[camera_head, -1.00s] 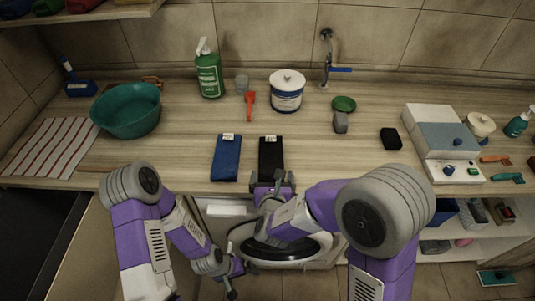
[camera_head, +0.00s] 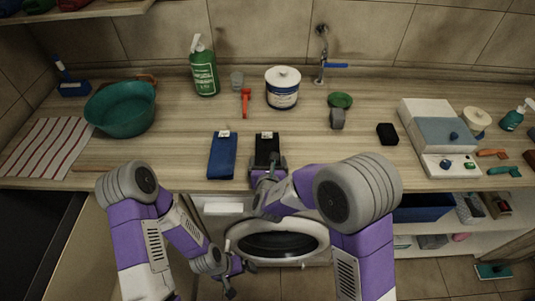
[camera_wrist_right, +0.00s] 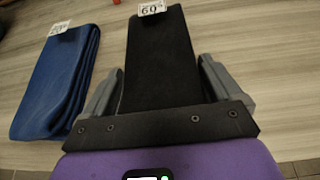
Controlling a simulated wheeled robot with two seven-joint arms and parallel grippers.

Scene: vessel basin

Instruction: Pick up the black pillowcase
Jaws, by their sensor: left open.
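The black pillowcase (camera_head: 266,146) is a folded dark strip with a white tag at its far end, lying on the wooden counter near the front edge. In the right wrist view, the pillowcase (camera_wrist_right: 160,50) runs between the two fingers of my right gripper (camera_wrist_right: 160,88). The fingers are wide apart, one along each side. In the head view, my right gripper (camera_head: 267,166) covers the near end of the pillowcase. My left gripper (camera_head: 236,281) is open and empty, low in front of the washing machine.
A blue folded cloth (camera_head: 222,157) lies just left of the pillowcase; it also shows in the right wrist view (camera_wrist_right: 55,85). A white tub (camera_head: 282,92), a red tool (camera_head: 245,100) and a grey block (camera_head: 337,118) stand behind.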

